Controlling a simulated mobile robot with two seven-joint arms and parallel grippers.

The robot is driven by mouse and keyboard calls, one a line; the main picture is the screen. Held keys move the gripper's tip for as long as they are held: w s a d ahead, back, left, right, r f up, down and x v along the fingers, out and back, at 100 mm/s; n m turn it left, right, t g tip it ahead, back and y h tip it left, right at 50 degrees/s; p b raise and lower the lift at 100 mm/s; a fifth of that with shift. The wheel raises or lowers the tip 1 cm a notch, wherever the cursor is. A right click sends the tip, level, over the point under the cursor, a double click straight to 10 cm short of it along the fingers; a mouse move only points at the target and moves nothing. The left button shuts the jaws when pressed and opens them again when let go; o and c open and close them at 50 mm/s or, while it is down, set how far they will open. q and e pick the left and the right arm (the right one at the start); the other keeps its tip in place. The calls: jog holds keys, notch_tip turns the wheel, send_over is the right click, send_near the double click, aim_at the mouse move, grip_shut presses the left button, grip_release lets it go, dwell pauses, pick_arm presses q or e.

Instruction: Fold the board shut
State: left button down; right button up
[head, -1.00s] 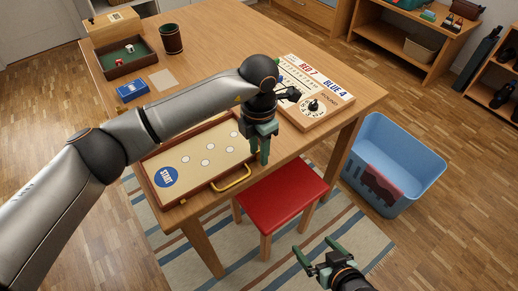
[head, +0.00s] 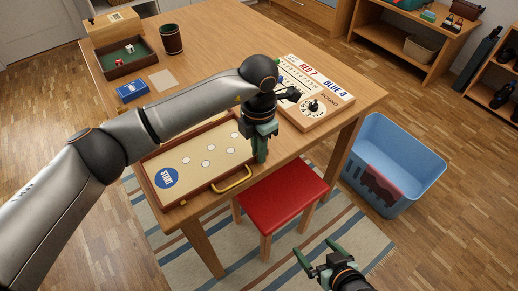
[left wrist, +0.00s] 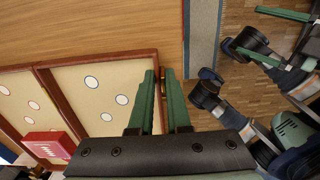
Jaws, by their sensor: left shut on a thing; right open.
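The folding board (head: 166,202) lies open on the table, with a brown wooden frame, cream panels, a blue START disc and a yellow handle (head: 232,179) at its front edge. Its far part is hidden behind my left arm in the head view. The left wrist view shows its two panels side by side, with a frame rail (left wrist: 62,100) between them. My left gripper (head: 261,158) points down at the board's right front corner, shut on the frame rim, one finger on each side (left wrist: 157,100). My right gripper (head: 318,257) is open and empty, low over the rug.
A red box (left wrist: 48,145) shows over the board in the left wrist view. A scoreboard (head: 318,102) lies right of my left gripper. A blue box (head: 132,91), dice tray (head: 124,57) and cup (head: 171,38) stand behind.

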pick_arm(q)
jog(key=shift+d, duration=0.1)
dwell(0.7)
jog(key=shift+r, duration=0.15)
jog(key=shift+w+r+g+h+p, duration=0.1)
jog(key=shift+r+g+h+p, duration=0.35)
jog(key=shift+r, duration=0.4)
jog(key=w+a+r+g+p, duration=0.1)
jog(key=w+a+r+p, duration=0.1)
jog(key=r, duration=0.5)
jog(key=shift+w+a+r+h+p, duration=0.15)
jog(key=shift+w+a+h+p, duration=0.15)
jog(key=shift+w, duration=0.25)
